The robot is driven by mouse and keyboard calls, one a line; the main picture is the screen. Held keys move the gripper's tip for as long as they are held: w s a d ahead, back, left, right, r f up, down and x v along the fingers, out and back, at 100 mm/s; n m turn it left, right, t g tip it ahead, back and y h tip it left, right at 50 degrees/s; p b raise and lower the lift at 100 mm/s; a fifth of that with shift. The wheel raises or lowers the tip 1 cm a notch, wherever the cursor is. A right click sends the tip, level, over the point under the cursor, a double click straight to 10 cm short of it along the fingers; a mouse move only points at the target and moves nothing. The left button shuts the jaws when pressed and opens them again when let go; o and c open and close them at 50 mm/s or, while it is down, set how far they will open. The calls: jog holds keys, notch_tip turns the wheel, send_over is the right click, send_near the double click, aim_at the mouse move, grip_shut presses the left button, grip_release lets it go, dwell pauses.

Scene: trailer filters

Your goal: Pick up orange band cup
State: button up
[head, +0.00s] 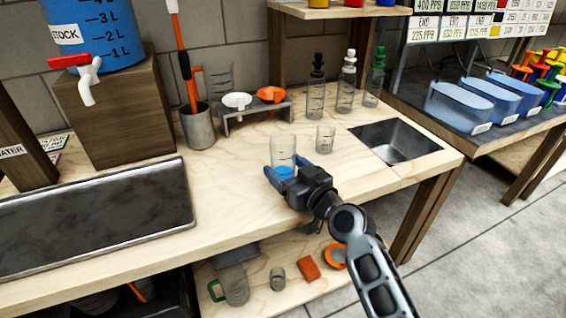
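A clear cup (284,147) stands upright on the wooden bench, directly beyond my gripper (282,173). The blue fingertips are at its lower part, and blue shows at its base. My gripper hides part of the cup, so I cannot tell whether the fingers are closed on it or touching it. A smaller clear cup (325,138) stands a little behind and to the right, apart from my gripper. I cannot make out an orange band on either cup.
A small rack (262,112) holds a white and an orange funnel (270,94). Dropper bottles (346,85) stand behind. A grey holder (198,128) stands behind left.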

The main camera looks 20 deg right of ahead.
jog(key=c, duration=0.9)
jog(key=shift+o, duration=0.2)
jog(key=shift+r, duration=0.2)
